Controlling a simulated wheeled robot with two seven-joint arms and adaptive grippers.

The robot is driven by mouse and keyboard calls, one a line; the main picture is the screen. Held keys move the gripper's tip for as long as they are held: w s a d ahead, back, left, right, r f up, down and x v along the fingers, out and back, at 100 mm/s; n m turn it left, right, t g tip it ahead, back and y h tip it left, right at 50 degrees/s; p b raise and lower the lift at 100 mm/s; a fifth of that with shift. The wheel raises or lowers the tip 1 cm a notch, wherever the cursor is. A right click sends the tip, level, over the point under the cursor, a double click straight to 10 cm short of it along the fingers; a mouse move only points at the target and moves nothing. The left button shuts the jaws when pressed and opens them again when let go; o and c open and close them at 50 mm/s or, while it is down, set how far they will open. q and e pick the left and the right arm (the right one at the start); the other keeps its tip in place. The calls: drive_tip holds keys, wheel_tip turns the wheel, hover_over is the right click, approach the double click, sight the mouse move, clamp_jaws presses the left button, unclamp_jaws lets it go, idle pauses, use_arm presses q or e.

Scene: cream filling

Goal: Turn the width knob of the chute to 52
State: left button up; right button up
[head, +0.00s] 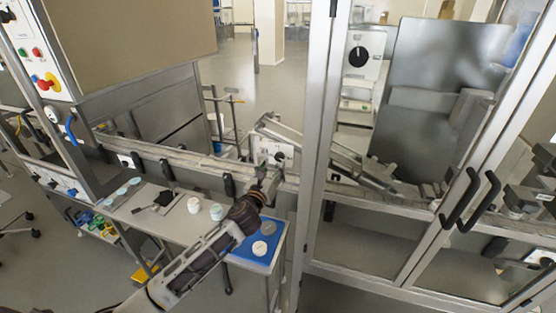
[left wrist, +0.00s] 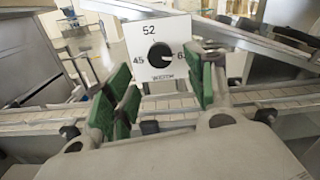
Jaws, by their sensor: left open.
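The width knob (left wrist: 160,55) is a small black dial on a white plate (left wrist: 174,28) in the left wrist view. The plate reads 45 at the left, 52 at the top and a partly covered number starting with 6 at the right, with a width label below. I cannot tell for sure where the pointer stands. In the head view the plate (head: 270,149) is partly behind my left gripper (head: 268,177). That gripper is open with green pads, and in the left wrist view (left wrist: 160,78) the knob shows between and beyond its fingers, apparently apart. My right gripper is out of view.
A conveyor rail (head: 190,156) runs below the plate, with sloping metal chute parts (head: 345,160) to the right. A metal door frame post (head: 318,130) stands close right of my left gripper. A blue tray (head: 241,249) and several jars (head: 217,211) are below.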

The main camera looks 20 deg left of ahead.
sight(279, 158)
use_arm(q)
drive_tip(key=shift+w+d+p, duration=0.15)
drive_tip(key=shift+w+p, duration=0.15)
drive_tip(key=shift+w, duration=2.95)
drive_tip(key=c, duration=1)
drive_tip(key=shift+c, duration=0.2)
